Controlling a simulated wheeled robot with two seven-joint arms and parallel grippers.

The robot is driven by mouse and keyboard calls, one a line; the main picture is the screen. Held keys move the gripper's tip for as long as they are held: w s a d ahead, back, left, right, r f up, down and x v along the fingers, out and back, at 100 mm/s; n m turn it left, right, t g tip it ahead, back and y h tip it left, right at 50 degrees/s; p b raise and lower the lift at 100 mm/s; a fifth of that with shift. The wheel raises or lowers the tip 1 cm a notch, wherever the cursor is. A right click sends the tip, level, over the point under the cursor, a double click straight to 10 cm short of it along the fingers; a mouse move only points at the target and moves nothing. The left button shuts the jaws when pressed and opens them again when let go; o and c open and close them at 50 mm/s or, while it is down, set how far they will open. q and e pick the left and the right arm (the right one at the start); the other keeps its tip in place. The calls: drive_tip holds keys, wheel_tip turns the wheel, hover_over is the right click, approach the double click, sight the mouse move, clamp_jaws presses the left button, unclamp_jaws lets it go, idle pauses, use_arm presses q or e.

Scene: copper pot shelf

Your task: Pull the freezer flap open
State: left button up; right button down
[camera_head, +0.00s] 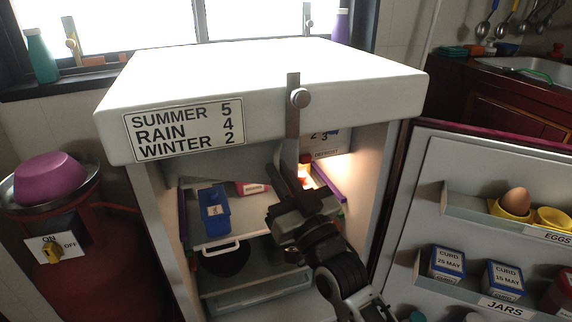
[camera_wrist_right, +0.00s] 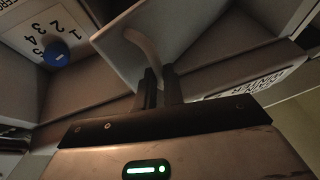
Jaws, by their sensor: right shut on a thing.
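The freezer flap is a pale panel (camera_wrist_right: 165,25) in the right wrist view, with a curved light handle (camera_wrist_right: 146,46) on it. My right gripper (camera_wrist_right: 160,84) is shut on the lower end of this handle. In the head view my right gripper (camera_head: 287,185) reaches into the upper part of the open fridge. There the gripper and arm hide much of the flap, and I cannot tell its exact angle. My left gripper is not in view.
The fridge top (camera_head: 270,80) overhangs my right gripper. A blue container (camera_head: 214,212) stands on the shelf at left. The open fridge door (camera_head: 420,190) at right holds an egg (camera_head: 515,201) and curd boxes (camera_head: 447,262). A blue dial (camera_wrist_right: 56,54) shows in the wrist view.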

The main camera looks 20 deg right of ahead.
drive_tip(key=shift+a+y, duration=0.4)
drive_tip(key=shift+a, duration=0.05)
drive_tip(key=c, duration=1.5)
unclamp_jaws()
drive_tip(key=shift+w+a, duration=0.1)
drive_tip(key=shift+w, duration=0.05)
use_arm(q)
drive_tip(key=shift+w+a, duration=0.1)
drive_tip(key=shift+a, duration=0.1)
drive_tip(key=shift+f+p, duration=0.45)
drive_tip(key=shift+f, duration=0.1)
use_arm(e)
drive_tip(key=v, duration=1.6)
drive_tip(key=shift+r, duration=0.15)
